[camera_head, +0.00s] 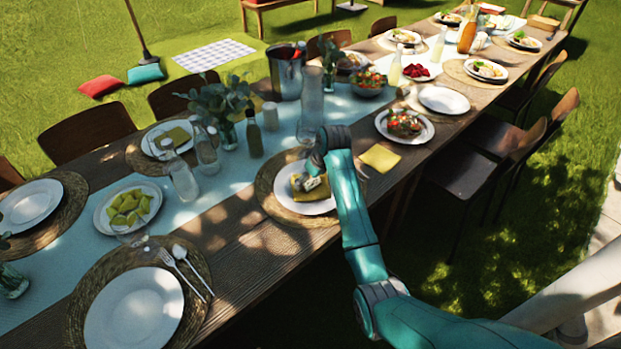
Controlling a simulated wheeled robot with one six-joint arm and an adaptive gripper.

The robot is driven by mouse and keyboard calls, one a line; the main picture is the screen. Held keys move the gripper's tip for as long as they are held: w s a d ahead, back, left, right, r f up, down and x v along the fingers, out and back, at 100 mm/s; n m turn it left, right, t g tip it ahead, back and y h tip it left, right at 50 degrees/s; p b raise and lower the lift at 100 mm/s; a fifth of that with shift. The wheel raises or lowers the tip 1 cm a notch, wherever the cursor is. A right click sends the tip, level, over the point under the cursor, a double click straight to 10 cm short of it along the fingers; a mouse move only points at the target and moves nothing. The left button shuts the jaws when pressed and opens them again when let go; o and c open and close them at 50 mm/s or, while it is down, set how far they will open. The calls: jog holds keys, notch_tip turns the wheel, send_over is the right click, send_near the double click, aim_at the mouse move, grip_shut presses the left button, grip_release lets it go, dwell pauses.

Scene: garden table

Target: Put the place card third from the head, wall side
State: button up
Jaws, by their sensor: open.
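My teal arm reaches over the near long side of the table, and my gripper (311,181) is open just above a white plate (318,207). The plate lies on a round woven mat (270,202) and bears an olive-yellow folded napkin (298,193). A small pale shape shows at the gripper's fingers; I cannot tell whether it is the place card or part of the gripper. No other place card can be made out clearly. The gripper hides part of the napkin and plate.
A tall glass vase (311,100) and a metal bucket (286,72) stand behind my gripper. A yellow napkin (380,158) and a salad plate (404,125) lie to its right. A dish of yellow food (128,207) and a bare plate (134,310) are to the left. Chairs (467,170) line the right.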

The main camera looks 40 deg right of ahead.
jog(key=v, duration=1.2)
jog(key=shift+s+r, duration=0.1)
dwell(0.4)
